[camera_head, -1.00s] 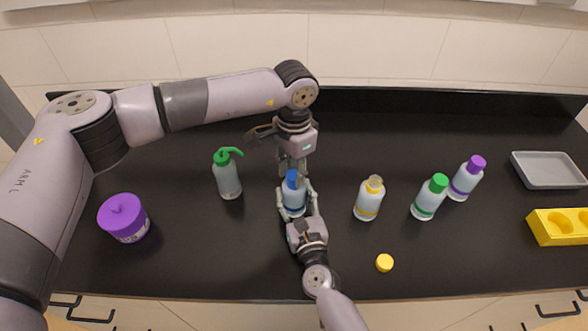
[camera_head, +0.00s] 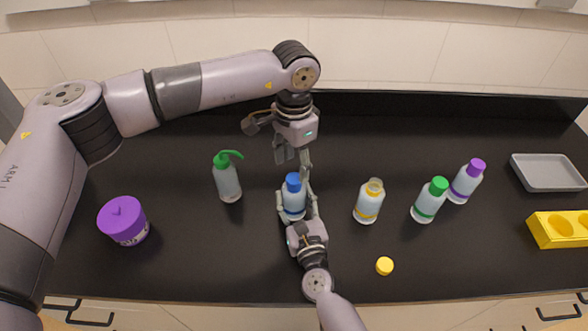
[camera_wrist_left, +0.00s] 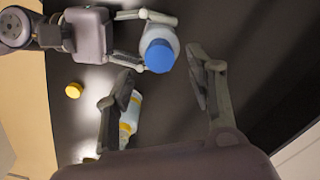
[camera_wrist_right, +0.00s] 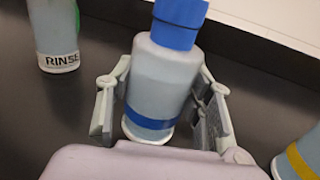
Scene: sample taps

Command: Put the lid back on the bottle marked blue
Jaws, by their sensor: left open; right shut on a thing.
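The blue-banded bottle (camera_head: 293,206) stands on the black counter with a blue lid (camera_head: 292,182) on its mouth. In the right wrist view the lid (camera_wrist_right: 180,22) sits on top of the bottle (camera_wrist_right: 160,85); whether it is screwed tight I cannot tell. My right gripper (camera_head: 297,207) is shut around the bottle's body from the front. My left gripper (camera_head: 293,165) is open and empty, just above and behind the lid. In the left wrist view the lid (camera_wrist_left: 159,55) shows beyond its spread fingers, apart from them.
To the right stand an uncapped yellow-banded bottle (camera_head: 368,204), a green-capped bottle (camera_head: 428,203) and a purple-capped bottle (camera_head: 464,185). A loose yellow lid (camera_head: 384,265) lies in front. A green-topped rinse bottle (camera_head: 228,183) and purple jar (camera_head: 124,222) stand left. A grey tray (camera_head: 548,184) and yellow block (camera_head: 545,240) are far right.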

